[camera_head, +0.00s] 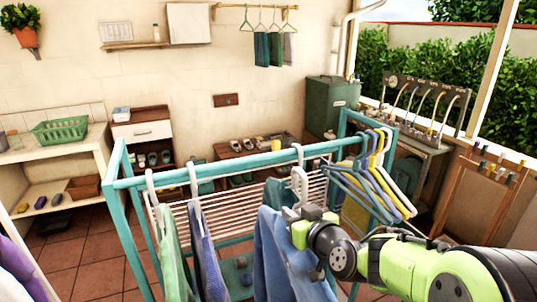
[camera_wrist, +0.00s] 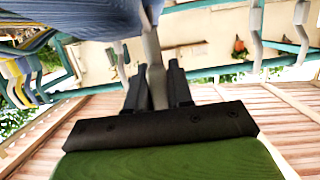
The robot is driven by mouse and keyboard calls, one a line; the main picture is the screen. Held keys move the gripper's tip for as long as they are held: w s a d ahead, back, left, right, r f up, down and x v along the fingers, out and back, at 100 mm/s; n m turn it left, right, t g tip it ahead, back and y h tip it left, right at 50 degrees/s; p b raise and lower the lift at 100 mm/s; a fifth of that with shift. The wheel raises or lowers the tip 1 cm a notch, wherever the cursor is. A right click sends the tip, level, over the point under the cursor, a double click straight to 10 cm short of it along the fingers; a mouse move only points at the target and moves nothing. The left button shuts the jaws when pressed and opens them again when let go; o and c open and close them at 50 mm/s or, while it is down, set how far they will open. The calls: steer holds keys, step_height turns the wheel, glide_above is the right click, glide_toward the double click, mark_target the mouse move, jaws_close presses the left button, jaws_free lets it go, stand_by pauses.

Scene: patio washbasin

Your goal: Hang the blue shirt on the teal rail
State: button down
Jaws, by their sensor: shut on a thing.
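The teal rail (camera_head: 230,162) is the top bar of a teal drying rack and runs across the middle of the head view. The blue shirt (camera_head: 270,262) hangs from a pale hanger (camera_head: 298,182) whose hook top is at the rail in the picture; I cannot tell whether it bears on the rail. My gripper (camera_head: 312,214) is shut on the hanger's neck. In the wrist view the fingers (camera_wrist: 157,85) close around the pale neck, with blue striped cloth (camera_wrist: 70,15) at the upper left. My gripper and arm hide part of the shirt.
A green garment (camera_head: 172,245) and a purple-blue garment (camera_head: 205,250) hang on the rail to the left. Several blue and yellow empty hangers (camera_head: 375,180) hang at the right end. The rail between the purple-blue garment and my hanger is bare.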

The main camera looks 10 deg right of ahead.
steer(key=shift+s, duration=0.2)
steer(key=r+x, duration=0.1)
steer(key=x, duration=0.8)
steer(key=r+x, duration=0.1)
steer(key=x, duration=0.4)
steer(key=shift+w+a+r, duration=0.2)
steer(key=shift+w+r, duration=0.05)
steer(key=shift+w, duration=0.6)
steer(key=w, duration=0.2)
steer(key=w+a, duration=0.1)
steer(key=w, duration=0.1)
steer(key=shift+w+p, duration=0.1)
steer(key=shift+p, duration=0.25)
steer(key=shift+f+b, duration=1.35)
steer(key=shift+b, duration=0.1)
